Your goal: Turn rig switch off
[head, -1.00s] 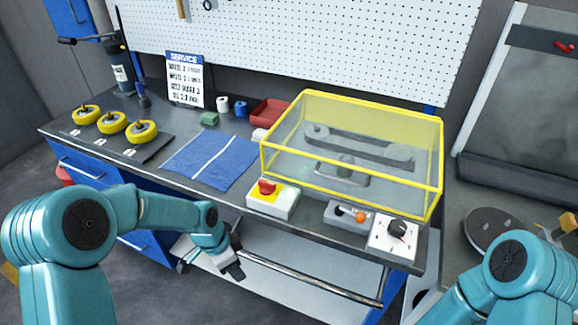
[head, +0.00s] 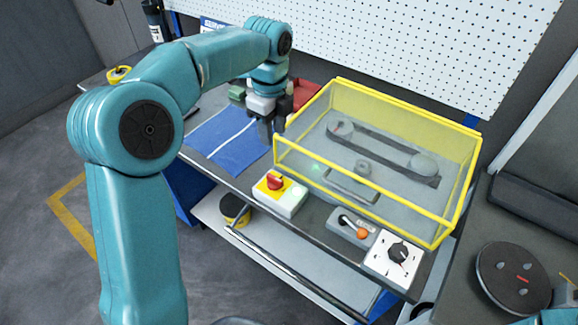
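A red rotary knob (head: 275,180) sits on a yellow plate on a white switch box (head: 290,203) at the bench's front edge. To its right are a grey box with an orange-tipped lever (head: 361,232) and a white box with a black dial (head: 398,252). The frames do not show which one is labelled as the rig switch. My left gripper (head: 271,134) points down above the bench, behind the red knob and apart from it, near the blue cloth. It holds nothing that I can see; its finger gap is unclear. My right gripper is out of view.
A yellow-framed clear guard (head: 455,215) covers a belt and pulleys behind the controls. A blue cloth (head: 225,148) lies left of the switch box. A front rail (head: 290,270) runs below the bench edge. A dark round plate (head: 512,278) is at the right.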

